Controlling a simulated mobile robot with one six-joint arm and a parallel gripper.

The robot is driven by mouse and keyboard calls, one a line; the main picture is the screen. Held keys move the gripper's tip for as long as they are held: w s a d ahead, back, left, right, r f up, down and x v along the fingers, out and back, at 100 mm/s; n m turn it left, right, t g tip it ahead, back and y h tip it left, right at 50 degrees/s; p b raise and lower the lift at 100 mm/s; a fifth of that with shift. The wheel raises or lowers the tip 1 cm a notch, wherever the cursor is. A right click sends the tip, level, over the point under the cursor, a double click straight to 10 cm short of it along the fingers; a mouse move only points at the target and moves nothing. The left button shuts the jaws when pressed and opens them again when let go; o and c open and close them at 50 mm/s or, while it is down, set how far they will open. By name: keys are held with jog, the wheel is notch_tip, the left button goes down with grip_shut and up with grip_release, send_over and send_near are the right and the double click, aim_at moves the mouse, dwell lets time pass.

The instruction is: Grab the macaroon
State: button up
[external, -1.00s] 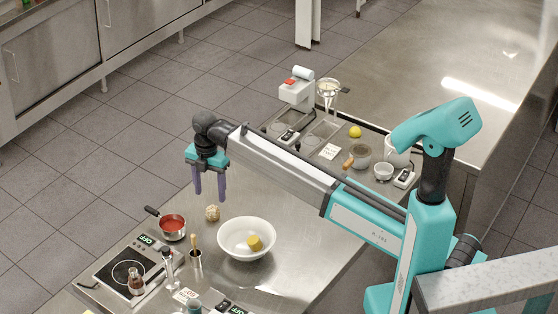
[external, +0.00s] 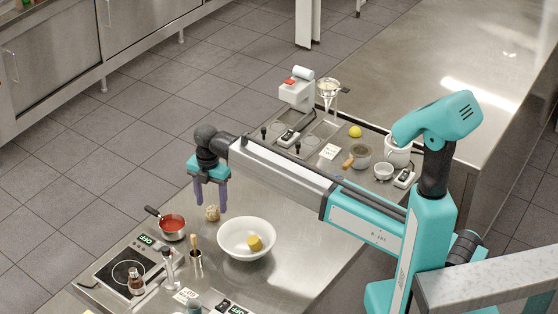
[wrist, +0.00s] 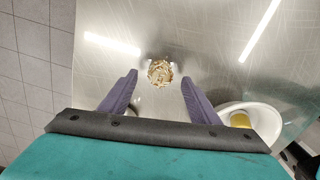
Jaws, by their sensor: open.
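A small, rough, tan-and-brown ball (external: 212,214), apparently the macaroon, sits on the steel counter left of the white bowl. In the wrist view the ball (wrist: 160,72) lies centred just past my fingertips, between their lines. My gripper (external: 210,207) points down above the ball, its two purple fingers spread apart and empty.
The white bowl (external: 233,246) with a yellow piece (external: 254,243) stands right of the ball. A saucepan of red sauce (external: 172,225) is to its left. A metal cup with a utensil (external: 195,258) and a hotplate (external: 110,270) are nearer the front.

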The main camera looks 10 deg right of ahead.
aim_at(212, 207)
jog(key=shift+s+f+p, duration=0.1)
jog(key=shift+f+p, duration=0.4)
jog(key=shift+f, duration=1.1)
jog(key=c, duration=1.1)
jog(key=shift+c, duration=0.2)
jog(key=shift+r, duration=0.1)
jog(key=shift+r+b, duration=1.45)
jog(key=shift+r, duration=3.45)
